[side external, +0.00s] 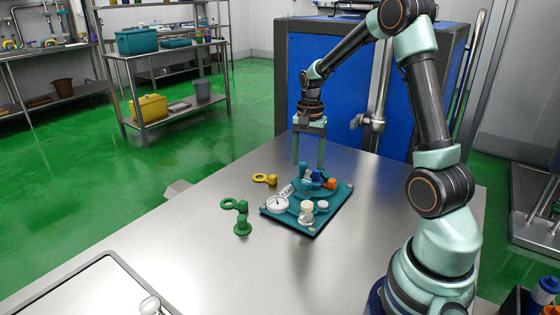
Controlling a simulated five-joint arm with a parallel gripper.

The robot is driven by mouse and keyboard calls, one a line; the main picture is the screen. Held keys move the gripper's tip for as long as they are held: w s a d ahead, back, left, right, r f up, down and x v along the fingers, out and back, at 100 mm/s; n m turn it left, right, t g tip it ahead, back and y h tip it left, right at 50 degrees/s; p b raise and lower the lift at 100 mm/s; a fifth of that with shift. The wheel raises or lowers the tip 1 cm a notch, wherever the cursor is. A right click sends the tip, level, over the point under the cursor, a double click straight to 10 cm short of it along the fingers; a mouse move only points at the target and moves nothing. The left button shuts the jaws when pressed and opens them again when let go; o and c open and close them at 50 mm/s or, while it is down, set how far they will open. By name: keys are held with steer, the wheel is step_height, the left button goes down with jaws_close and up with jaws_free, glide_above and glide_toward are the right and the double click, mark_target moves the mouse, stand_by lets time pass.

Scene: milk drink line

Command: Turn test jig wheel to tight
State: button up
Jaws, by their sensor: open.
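The test jig (308,223) is a teal plate on the steel table. It carries a round white gauge (278,204), a small white tag, blue and teal fittings, an orange knob (331,184), a white fitting (306,209) and a white round cap (323,205). I cannot tell which of these small parts is the wheel. My gripper (308,163) points straight down over the far side of the jig. Its two long fingers are apart, with nothing seen between them. I cannot tell whether the fingertips touch the fittings.
A yellow ring-ended part (264,179) and green parts (240,220) stand on the table left of the jig. A tray-like panel (85,290) with a pale knob lies at the front left. The table between is bare. A blue cabinet (345,80) stands behind.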

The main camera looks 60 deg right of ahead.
mark_target(306, 181)
step_height(306, 181, up, 6)
stand_by(0.5)
steer(key=s+a+r+n+t, duration=0.2)
steer(key=s+a+r+n, duration=0.1)
steer(key=a+n, duration=0.4)
steer(key=s+a+r+n+t, duration=0.3)
steer(key=a+n, duration=0.5)
steer(key=a, duration=0.6)
steer(key=shift+s+r+t, duration=0.3)
steer(key=shift+s+r, duration=0.15)
steer(key=shift+s, duration=0.6)
steer(key=shift+a, duration=0.1)
